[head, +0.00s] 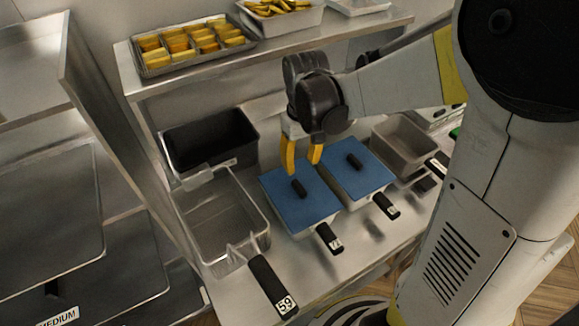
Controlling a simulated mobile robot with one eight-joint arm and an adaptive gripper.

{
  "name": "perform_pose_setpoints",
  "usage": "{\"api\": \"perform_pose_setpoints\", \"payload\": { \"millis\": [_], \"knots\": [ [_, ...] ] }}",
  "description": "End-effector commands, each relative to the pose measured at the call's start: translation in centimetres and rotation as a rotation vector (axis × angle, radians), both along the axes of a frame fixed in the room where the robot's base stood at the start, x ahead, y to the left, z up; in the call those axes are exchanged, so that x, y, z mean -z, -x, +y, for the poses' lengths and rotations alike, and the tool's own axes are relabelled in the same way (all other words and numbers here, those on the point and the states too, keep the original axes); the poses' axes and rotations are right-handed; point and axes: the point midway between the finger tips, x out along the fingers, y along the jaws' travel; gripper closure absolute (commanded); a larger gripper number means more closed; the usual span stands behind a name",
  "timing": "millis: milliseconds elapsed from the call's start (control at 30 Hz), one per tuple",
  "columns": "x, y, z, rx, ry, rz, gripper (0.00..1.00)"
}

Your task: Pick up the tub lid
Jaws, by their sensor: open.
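Two blue tub lids lie flat on tubs on the steel counter, each with a black knob. The left tub lid (309,207) is nearer the front and the right tub lid (368,177) sits beside it. I cannot tell which one the task means. My gripper (301,164) points down with its yellow fingers open and empty. In the picture its fingertips show just above the left lid's knob (299,188) and left of the right lid's knob (354,160). Its exact height over the lids is hard to judge.
An open steel basket (222,213) with a black handle stands left of the lids, a dark open tub (212,141) behind it. An open grey tub (401,141) is to the right. A shelf (290,47) above holds a tray of yellow food (160,66).

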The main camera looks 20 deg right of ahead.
Motion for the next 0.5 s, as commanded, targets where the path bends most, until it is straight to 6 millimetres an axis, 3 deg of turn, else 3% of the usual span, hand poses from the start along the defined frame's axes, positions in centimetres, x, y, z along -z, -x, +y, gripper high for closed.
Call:
{"api": "perform_pose_setpoints", "payload": {
  "millis": [200,500],
  "knots": [
    [3.9,0.0,0.0,0.0,0.0,-0.001,0.57],
    [7.0,0.5,0.3,-0.001,0.0,-0.001,0.57]
  ]
}}
